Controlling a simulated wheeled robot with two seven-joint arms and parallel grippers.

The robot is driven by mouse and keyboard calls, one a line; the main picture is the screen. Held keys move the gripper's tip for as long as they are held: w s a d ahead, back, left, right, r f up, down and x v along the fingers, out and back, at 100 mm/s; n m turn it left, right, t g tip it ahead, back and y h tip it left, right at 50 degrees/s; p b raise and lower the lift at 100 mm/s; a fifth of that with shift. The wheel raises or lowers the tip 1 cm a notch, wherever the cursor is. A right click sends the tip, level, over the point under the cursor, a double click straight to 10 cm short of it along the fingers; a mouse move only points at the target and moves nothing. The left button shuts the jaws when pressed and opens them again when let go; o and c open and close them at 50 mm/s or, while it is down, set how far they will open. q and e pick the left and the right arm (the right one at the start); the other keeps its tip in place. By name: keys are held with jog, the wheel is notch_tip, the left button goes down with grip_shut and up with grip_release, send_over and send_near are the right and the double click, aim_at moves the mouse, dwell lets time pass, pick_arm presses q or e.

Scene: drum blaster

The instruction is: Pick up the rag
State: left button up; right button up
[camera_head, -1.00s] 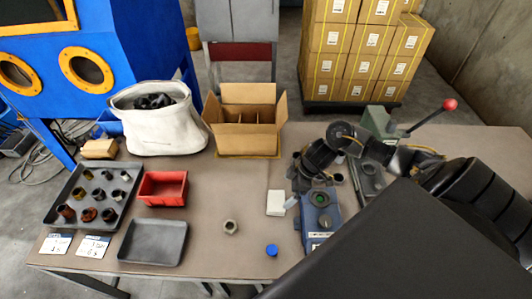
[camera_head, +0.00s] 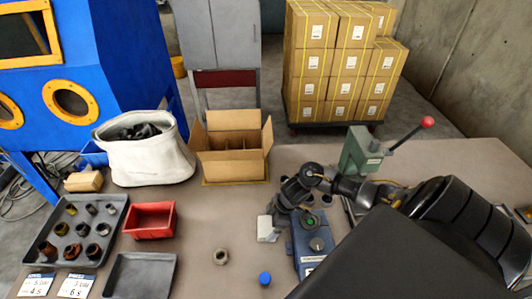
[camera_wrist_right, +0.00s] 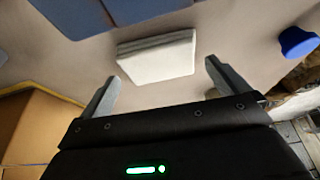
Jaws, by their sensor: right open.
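The rag (camera_head: 267,229) is a folded white cloth lying on the grey-brown table, just left of the blue control box. My right gripper (camera_head: 274,207) is right by the rag in the head view, close above the table. In the right wrist view the rag (camera_wrist_right: 157,56) lies flat ahead of the open right gripper (camera_wrist_right: 161,72), between the lines of its two fingers and just past the tips. Nothing is between the fingers. My left gripper is not in view.
The blue box with a green button (camera_head: 312,240) stands close right of the rag. A blue cap (camera_head: 265,278) and a metal nut (camera_head: 221,256) lie nearer the front. An open carton (camera_head: 233,165) stands behind. Table left of the rag is mostly clear.

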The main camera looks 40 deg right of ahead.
aim_at(266, 228)
jog(key=shift+x, duration=1.4)
jog(key=shift+c, duration=0.4)
jog(key=c, duration=0.6)
jog(key=shift+r, duration=0.1)
